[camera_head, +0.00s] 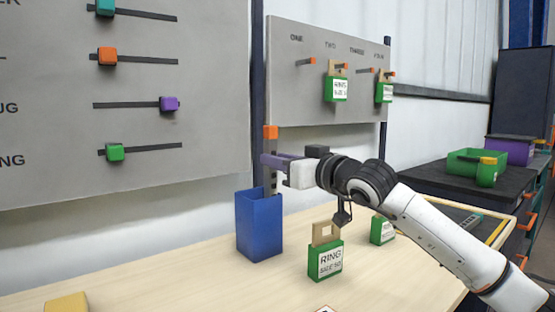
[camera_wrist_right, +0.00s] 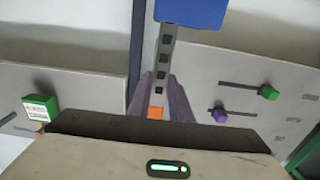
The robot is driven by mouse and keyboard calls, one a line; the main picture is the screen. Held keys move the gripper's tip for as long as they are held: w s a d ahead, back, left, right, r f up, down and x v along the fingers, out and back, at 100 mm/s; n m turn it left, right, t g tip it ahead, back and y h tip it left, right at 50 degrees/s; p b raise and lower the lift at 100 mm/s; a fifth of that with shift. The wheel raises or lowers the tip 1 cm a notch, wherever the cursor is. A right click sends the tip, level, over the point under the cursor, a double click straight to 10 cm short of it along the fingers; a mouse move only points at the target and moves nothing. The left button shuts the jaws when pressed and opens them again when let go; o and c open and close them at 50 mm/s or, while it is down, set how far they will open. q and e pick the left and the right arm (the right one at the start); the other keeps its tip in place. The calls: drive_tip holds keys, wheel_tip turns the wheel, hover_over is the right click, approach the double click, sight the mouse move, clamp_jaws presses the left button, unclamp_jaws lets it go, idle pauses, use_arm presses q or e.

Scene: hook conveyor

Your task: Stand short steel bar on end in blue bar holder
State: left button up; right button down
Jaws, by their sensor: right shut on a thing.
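My right gripper (camera_head: 272,160), with purple fingers, is shut on the short steel bar (camera_head: 272,182). The bar stands about upright with its orange end up, above the fingers. Its lower part reaches the open top of the blue bar holder (camera_head: 259,230) on the table. The lower end is hidden, so I cannot tell how deep it is or whether it touches the holder. The right wrist view shows the grey bar with dark square holes (camera_wrist_right: 165,62), its orange end (camera_wrist_right: 155,113) near the fingers and the blue holder (camera_wrist_right: 190,12) at the top. My left gripper is out of view.
A green RING box (camera_head: 325,262) stands on the table right of the holder, with another green box (camera_head: 382,231) behind. A yellow block (camera_head: 67,303) is at front left. A slider panel (camera_head: 200,100) and a hook board (camera_head: 300,85) rise behind.

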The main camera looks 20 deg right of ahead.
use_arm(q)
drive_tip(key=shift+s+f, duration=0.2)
use_arm(e)
drive_tip(key=shift+f, duration=0.15)
drive_tip(key=c, duration=1.5)
unclamp_jaws()
drive_tip(key=shift+c, duration=0.2)
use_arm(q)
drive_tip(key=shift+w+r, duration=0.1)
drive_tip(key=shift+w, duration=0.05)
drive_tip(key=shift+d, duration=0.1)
use_arm(e)
drive_tip(key=shift+f, duration=0.1)
drive_tip(key=shift+s, duration=0.1)
use_arm(q)
drive_tip(key=shift+b, duration=0.55)
use_arm(e)
drive_tip(key=v, duration=1)
